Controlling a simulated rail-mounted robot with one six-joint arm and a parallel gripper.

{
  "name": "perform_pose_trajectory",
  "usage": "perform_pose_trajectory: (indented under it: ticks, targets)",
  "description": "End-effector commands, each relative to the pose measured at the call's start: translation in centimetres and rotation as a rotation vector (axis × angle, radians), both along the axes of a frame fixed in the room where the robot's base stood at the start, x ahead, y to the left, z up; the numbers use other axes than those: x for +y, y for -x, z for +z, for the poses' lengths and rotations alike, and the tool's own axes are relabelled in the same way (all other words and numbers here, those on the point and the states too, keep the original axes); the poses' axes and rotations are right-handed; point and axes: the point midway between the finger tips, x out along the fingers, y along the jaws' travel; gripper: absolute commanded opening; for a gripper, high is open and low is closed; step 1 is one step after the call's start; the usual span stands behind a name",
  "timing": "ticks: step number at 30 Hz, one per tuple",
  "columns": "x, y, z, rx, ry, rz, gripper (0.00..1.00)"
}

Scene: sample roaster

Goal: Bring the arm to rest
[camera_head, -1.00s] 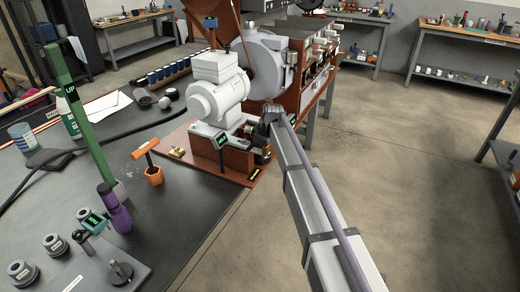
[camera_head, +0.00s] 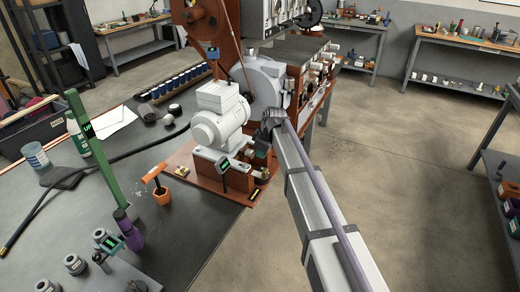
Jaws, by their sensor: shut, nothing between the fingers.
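My arm reaches in from the lower right, and its end with my gripper (camera_head: 266,133) is beside the roaster's lower front, to the right of the white motor. The fingers are small and dark here, and they show nothing held. The sample roaster (camera_head: 268,85) is a brown and grey machine with a round drum housing, standing at the bench's far right corner. Its white motor (camera_head: 220,118) sits on a brown base. Whether my gripper touches the machine cannot be told.
The dark bench (camera_head: 190,225) fills the left. The concrete floor (camera_head: 400,165) on the right is clear. Workbenches (camera_head: 460,65) line the back.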

Motion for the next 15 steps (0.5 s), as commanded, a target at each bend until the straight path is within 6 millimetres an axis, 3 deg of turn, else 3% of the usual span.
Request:
perform_pose_trajectory:
  ticks: [15]
  targets:
    - [-0.08, 0.2, 0.28, 0.005, -0.002, -0.02, 0.0]
